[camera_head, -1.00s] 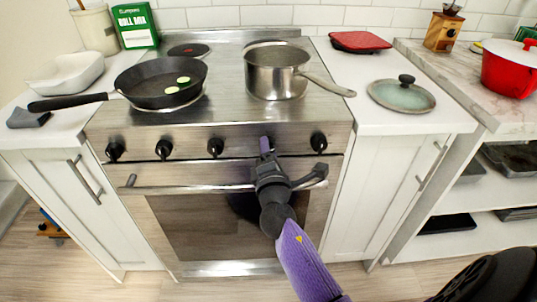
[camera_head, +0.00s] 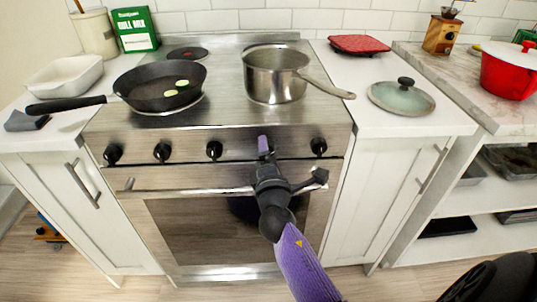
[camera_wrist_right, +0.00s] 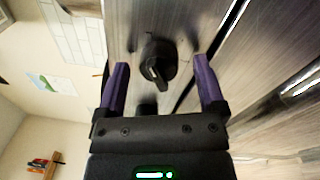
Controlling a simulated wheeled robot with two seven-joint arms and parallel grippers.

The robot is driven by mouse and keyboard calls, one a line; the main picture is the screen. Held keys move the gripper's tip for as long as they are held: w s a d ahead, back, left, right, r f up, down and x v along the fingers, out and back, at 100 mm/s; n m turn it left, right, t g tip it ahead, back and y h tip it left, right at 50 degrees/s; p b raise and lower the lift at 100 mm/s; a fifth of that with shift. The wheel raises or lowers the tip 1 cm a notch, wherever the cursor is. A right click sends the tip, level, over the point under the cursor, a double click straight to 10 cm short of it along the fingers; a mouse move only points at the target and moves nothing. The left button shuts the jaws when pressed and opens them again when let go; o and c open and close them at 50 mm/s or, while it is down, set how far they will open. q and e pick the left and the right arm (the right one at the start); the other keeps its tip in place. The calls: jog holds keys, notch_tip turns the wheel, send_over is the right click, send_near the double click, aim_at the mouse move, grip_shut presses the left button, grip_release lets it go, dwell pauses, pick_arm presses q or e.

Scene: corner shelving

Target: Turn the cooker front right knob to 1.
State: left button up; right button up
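The cooker's front panel (camera_head: 190,142) carries a row of black knobs. The rightmost knob (camera_head: 318,146) is clear of my gripper. My right gripper (camera_head: 263,146) is at the panel, in front of the position just left of that knob, and hides what is there. In the right wrist view, a black knob (camera_wrist_right: 158,62) lies between the two purple fingers of my right gripper (camera_wrist_right: 160,70). The fingers are spread, with a visible gap on each side of the knob. I cannot read any dial marks. My left gripper is out of view.
A steel saucepan (camera_head: 274,80) and a black frying pan (camera_head: 150,82) stand on the hob. The oven door handle (camera_head: 190,189) runs below the knobs, beneath my right gripper. A lid (camera_head: 402,97) lies on the right counter.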

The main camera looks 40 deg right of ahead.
jog(key=v, duration=1)
